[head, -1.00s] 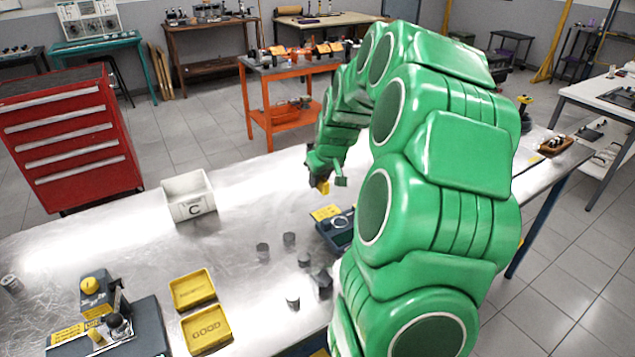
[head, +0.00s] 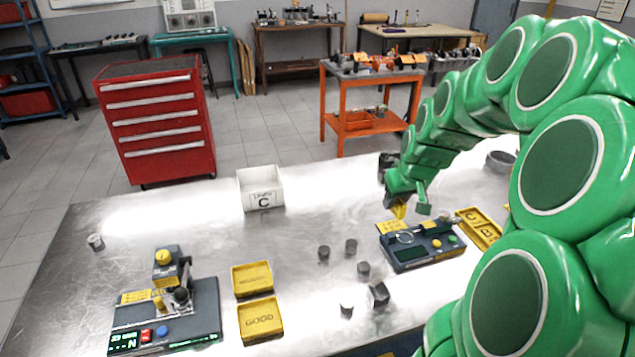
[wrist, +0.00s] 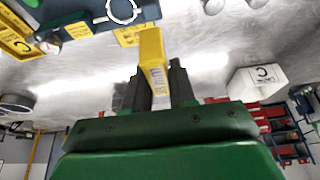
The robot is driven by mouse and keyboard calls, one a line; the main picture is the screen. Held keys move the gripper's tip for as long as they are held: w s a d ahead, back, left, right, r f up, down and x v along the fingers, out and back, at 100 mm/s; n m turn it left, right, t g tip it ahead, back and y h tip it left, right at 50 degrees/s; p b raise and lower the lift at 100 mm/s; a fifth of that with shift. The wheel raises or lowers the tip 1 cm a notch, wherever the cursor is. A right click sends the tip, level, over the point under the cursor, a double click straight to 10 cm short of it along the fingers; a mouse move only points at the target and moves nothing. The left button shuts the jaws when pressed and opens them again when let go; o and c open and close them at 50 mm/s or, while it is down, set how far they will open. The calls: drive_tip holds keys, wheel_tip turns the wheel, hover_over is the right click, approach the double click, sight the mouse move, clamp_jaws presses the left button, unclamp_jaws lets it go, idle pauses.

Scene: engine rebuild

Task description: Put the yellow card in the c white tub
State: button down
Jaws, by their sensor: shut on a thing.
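My gripper (head: 398,200) is shut on the yellow card (head: 399,211) and holds it above the metal table, just behind the grey device with a round dial. In the wrist view the yellow card (wrist: 152,50) stands out between the two dark fingers of my gripper (wrist: 158,85). The white tub marked C (head: 262,190) stands upright on the table to the left of my gripper, near the back edge. It also shows at the right in the wrist view (wrist: 250,82). The part of the tub's inside that I can see looks empty.
A grey device (head: 415,257) stands below my gripper, beside a yellow tray (head: 480,230). Several small dark cylinders (head: 351,247) stand mid-table. Two yellow trays (head: 261,318) and another device (head: 165,318) are at the front left. The table between gripper and tub is clear.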

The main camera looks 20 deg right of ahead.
drive_tip(key=w+a+n+y, duration=0.1)
drive_tip(key=w+a+n, duration=0.1)
drive_tip(key=w+a, duration=1)
drive_tip(key=w+a+n+y, duration=0.15)
drive_tip(key=w+a, duration=0.55)
drive_tip(key=a, duration=0.9)
approach(259, 185)
drive_tip(key=shift+n+h, duration=0.45)
drive_tip(key=s+a, duration=0.1)
drive_tip(key=s, duration=0.1)
drive_tip(key=s+a, duration=0.1)
drive_tip(key=shift+a+f, duration=0.25)
drive_tip(key=shift+a, duration=0.05)
drive_tip(key=shift+w+f, duration=0.55)
drive_tip(key=shift+f, duration=0.1)
drive_tip(key=shift+w+f, duration=0.3)
drive_tip(key=shift+f, duration=1.45)
drive_tip(key=shift+f, duration=0.1)
drive_tip(key=c, duration=0.9)
unclamp_jaws()
